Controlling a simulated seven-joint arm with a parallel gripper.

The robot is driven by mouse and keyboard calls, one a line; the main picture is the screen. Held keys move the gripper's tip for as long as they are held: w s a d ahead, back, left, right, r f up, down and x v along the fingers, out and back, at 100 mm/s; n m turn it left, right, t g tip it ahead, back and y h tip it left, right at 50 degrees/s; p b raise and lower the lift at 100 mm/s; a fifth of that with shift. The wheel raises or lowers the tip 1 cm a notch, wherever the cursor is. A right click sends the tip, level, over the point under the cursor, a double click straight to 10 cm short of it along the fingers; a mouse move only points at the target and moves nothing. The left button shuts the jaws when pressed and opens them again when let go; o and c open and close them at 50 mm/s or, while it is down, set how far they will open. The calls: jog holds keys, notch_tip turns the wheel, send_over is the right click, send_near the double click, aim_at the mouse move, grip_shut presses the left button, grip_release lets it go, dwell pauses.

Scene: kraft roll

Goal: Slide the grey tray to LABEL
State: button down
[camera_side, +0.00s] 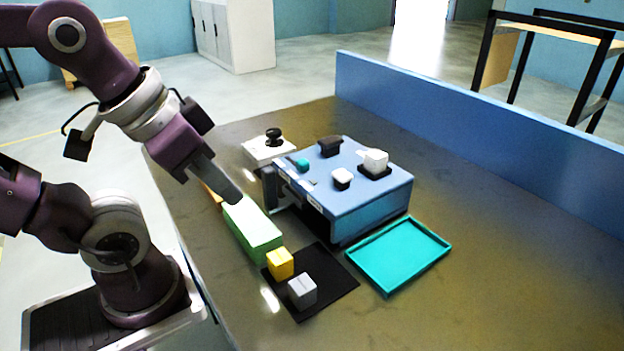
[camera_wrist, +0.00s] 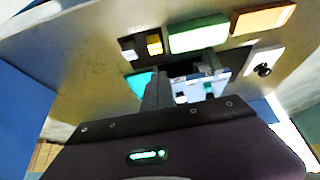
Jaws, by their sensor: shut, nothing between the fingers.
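My gripper (camera_side: 234,196) is shut and empty, pointing down over the far end of the green block and left of the blue box. Its fingers (camera_wrist: 158,80) show pressed together in the wrist view. The blue box (camera_side: 345,200) has an open, shadowed front with grey parts (camera_side: 270,188) at its left side, apart from my fingers in the picture. Small white labels (camera_side: 315,206) sit along its front top edge; their words are too small to read. I cannot tell for sure which grey part is the tray. In the wrist view, the box (camera_wrist: 204,88) is partly hidden by my gripper.
A green block (camera_side: 252,230) lies close below my fingers. A black mat (camera_side: 325,290) holds a yellow cube (camera_side: 280,263) and a grey cube (camera_side: 302,291). A teal tray (camera_side: 400,255) lies right of the mat. A white base with a black knob (camera_side: 273,138) stands behind. A blue wall (camera_side: 480,140) bounds the table.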

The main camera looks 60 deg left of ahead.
jog(key=c, duration=2)
grip_release()
jog(key=o, duration=0.7)
jog(key=shift+g+y, duration=0.3)
jog(key=shift+g, duration=0.5)
jog(key=w+a, duration=0.1)
jog(key=w, duration=0.2)
jog(key=w+a, duration=0.1)
jog(key=shift+w+a, duration=0.2)
jog(key=shift+a, duration=0.1)
jog(key=shift+o, duration=0.5)
jog(key=w+a+f+g, duration=0.2)
jog(key=w+a, duration=0.4)
jog(key=shift+w+a+f, duration=0.3)
jog(key=shift+a+f, duration=0.05)
jog(key=shift+f, duration=0.05)
jog(key=g, duration=0.2)
send_over(269, 183)
jog(key=a, duration=0.1)
jog(key=f, duration=0.4)
jog(key=shift+w+a, duration=0.15)
jog(key=shift+w, duration=0.2)
notch_tip(269, 183, down, 6)
jog(key=shift+r, duration=0.1)
jog(key=shift+f, duration=0.6)
grip_shut()
